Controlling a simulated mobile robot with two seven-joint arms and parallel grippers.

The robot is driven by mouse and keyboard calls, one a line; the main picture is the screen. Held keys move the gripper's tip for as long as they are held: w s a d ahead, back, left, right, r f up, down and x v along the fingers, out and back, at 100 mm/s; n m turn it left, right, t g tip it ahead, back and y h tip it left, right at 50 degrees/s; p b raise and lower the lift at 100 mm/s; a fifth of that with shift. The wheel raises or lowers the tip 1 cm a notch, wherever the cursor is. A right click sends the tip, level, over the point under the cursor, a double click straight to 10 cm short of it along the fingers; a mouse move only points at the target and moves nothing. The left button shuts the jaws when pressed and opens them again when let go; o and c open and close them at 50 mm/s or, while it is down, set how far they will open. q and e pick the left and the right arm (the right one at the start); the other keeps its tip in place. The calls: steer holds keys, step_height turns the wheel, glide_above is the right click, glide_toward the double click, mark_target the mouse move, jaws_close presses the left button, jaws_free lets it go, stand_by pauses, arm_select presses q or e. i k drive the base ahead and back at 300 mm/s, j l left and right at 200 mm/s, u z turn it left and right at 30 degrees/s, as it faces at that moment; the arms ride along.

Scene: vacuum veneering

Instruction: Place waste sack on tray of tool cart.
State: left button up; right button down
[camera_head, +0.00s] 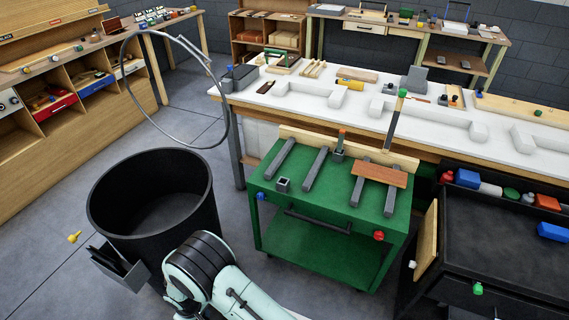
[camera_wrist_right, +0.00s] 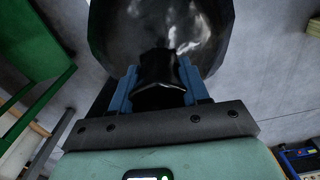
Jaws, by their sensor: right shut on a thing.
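My right gripper (camera_wrist_right: 160,88) shows only in the right wrist view. Its two blue fingers are closed on the gathered black neck of what looks like the waste sack (camera_wrist_right: 161,70). A large dark, glossy shape with white highlights spreads beyond the fingers; it seems to be the sack's body, but I cannot tell surely. In the head view a black cart with a tray top (camera_head: 485,225) stands at the right, probably the tool cart. A green cart (camera_head: 268,185) stands in the middle. My left gripper is not in view.
A round black bin (camera_head: 110,235) stands on the left, with a small grey box (camera_head: 118,268) beside it. A wire hoop (camera_head: 135,118) rises behind it. Small items line the black cart's back edge; a wooden board (camera_head: 427,240) stands at its left side. The tray's middle looks clear.

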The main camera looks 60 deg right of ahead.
mark_target(492, 238)
steer(key=k+z, duration=0.15)
steer(key=z, duration=0.9)
steer(key=k+l+z, duration=0.15)
steer(key=z, duration=0.25)
steer(key=k+l+z, duration=0.15)
steer(key=z, duration=0.2)
steer(key=k+l+z, duration=0.15)
steer(key=l, duration=0.15)
steer(key=k+l+z, duration=0.2)
steer(key=l, duration=0.45)
steer(key=k+l, duration=0.15)
steer(key=l, duration=0.15)
